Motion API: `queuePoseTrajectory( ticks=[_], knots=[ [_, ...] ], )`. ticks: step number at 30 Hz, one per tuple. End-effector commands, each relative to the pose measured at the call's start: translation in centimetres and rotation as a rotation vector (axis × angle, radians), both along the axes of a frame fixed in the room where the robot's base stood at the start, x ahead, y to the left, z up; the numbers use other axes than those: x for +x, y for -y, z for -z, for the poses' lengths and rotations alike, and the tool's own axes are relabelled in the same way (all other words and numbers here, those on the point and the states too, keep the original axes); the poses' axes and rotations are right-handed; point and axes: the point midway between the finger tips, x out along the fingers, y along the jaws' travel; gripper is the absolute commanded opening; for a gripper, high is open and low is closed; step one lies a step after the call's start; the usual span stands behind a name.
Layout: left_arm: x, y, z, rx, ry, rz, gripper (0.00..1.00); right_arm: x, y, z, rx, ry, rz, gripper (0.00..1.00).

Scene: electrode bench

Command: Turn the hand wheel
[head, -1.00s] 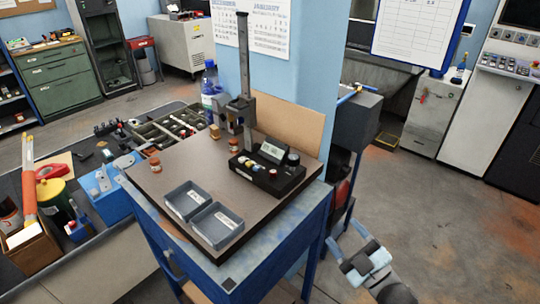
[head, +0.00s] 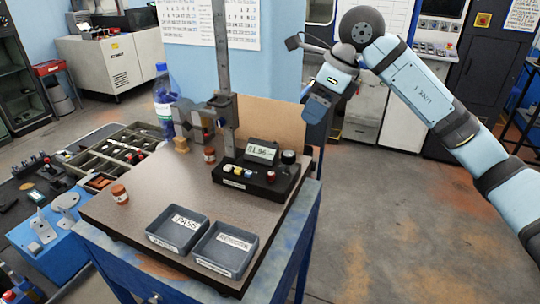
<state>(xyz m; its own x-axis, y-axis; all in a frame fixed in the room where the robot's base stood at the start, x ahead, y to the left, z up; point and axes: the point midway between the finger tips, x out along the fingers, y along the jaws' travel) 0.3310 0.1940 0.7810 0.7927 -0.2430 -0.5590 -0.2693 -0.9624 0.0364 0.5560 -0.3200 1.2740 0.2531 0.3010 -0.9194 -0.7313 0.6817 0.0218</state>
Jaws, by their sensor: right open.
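A height gauge stands on the granite-like bench plate (head: 130,235). It has a tall grey column (head: 222,60) and a black base (head: 250,180) with a lit display (head: 262,151), coloured buttons and a dark round knob (head: 289,157) at its right end, which looks like the hand wheel. My right gripper (head: 316,108) is open and empty, above and to the right of the knob and apart from it. It points downward, and its fingertips are small and hard to make out. My left gripper is not in view.
Two grey trays (head: 178,228), one labelled PASS, sit at the plate's front. Small brown-red jars (head: 120,195) and a blue bottle (head: 163,100) stand left of the gauge. A brown board (head: 275,118) stands behind it.

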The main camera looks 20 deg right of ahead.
Motion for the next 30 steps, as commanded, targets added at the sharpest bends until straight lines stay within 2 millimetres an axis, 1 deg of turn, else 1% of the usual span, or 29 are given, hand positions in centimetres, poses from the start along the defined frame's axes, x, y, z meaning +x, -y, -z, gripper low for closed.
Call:
queuePoseTrajectory(
  ticks=[2, 5, 8, 15, 21, 24, 30],
  knots=[
    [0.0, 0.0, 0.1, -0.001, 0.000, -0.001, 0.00, 0.1, 0.6, -0.2, -0.026, 0.007, 0.014, 0.62],
    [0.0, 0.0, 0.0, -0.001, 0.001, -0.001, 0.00, 0.3, 0.4, 0.5, -0.031, 0.005, 0.016, 0.62],
    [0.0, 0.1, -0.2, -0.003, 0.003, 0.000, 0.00, 0.6, 0.0, 1.8, -0.028, 0.003, 0.015, 0.62],
    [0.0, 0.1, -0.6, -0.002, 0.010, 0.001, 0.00, 2.0, -1.5, 6.6, -0.026, 0.002, 0.013, 0.62],
    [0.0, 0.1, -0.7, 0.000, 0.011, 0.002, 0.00, 2.9, -2.6, 10.0, -0.025, 0.004, 0.012, 0.62],
    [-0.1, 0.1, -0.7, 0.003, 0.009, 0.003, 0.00, 3.3, -2.9, 11.2, -0.025, 0.004, 0.014, 0.62],
    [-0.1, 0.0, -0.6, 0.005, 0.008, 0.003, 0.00, 3.6, -3.2, 12.3, -0.026, 0.007, 0.014, 0.62]
  ],
)
